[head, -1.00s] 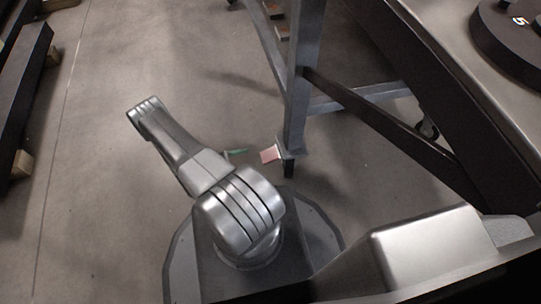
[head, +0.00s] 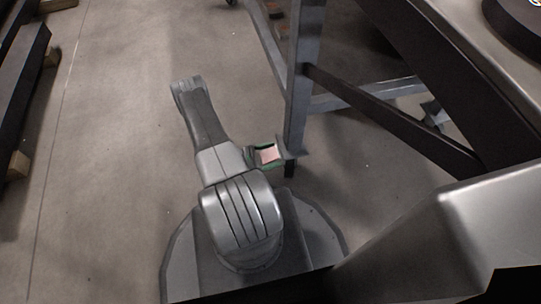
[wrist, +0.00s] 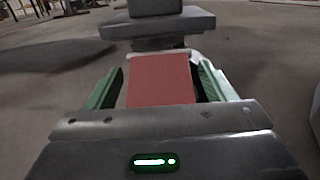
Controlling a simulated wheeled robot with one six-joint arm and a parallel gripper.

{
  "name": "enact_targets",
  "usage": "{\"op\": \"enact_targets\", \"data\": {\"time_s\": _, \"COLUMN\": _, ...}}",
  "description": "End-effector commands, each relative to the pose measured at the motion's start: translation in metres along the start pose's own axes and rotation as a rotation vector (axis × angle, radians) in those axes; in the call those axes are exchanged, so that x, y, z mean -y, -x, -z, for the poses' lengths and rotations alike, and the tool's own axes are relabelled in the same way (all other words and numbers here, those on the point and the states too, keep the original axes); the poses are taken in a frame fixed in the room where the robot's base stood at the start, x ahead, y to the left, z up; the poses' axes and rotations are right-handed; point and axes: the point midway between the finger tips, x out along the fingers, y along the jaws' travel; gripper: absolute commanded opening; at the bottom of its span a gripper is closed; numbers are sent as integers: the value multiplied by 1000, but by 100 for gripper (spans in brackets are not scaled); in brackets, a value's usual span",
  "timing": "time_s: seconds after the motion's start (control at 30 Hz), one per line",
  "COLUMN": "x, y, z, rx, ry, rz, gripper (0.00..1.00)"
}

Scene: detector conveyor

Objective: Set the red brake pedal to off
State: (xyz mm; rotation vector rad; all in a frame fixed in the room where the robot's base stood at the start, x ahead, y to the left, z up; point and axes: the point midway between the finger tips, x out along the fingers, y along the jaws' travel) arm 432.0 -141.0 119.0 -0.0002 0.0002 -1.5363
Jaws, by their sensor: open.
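The red brake pedal (head: 269,153) sits low on the leg of the steel conveyor stand in the head view. In the wrist view the pedal (wrist: 160,80) fills the space between the two green-lined fingers of my gripper (wrist: 158,82). My gripper (head: 266,156) is open, with one finger on each side of the pedal. A narrow dark gap shows between the pedal and the right finger. Whether the left finger touches the pedal is unclear. The pedal's tilt cannot be told from these views.
The stand's upright leg (head: 297,90) rises right behind the pedal, with a diagonal dark brace (head: 390,115) to its right. A dark beam (head: 22,95) lies on wooden blocks at the far left. The floor between is clear.

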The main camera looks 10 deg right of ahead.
Motion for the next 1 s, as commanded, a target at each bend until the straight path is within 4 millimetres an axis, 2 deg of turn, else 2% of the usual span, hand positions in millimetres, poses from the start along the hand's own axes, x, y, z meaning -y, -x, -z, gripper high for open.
{"op": "enact_targets", "data": {"time_s": 0.17, "x": 0, "y": 0, "z": 0, "rx": 0, "ry": 0, "rz": 0, "gripper": 74}}
{"op": "enact_targets", "data": {"time_s": 0.47, "x": 0, "y": 0, "z": 0, "rx": 0, "ry": 0, "rz": 0, "gripper": 16}}
{"op": "enact_targets", "data": {"time_s": 0.77, "x": -1, "y": 1, "z": -4, "rx": -37, "ry": -1, "rz": 0, "gripper": 14}}
{"op": "enact_targets", "data": {"time_s": 1.0, "x": 0, "y": 2, "z": -11, "rx": -173, "ry": -1, "rz": 1, "gripper": 14}}
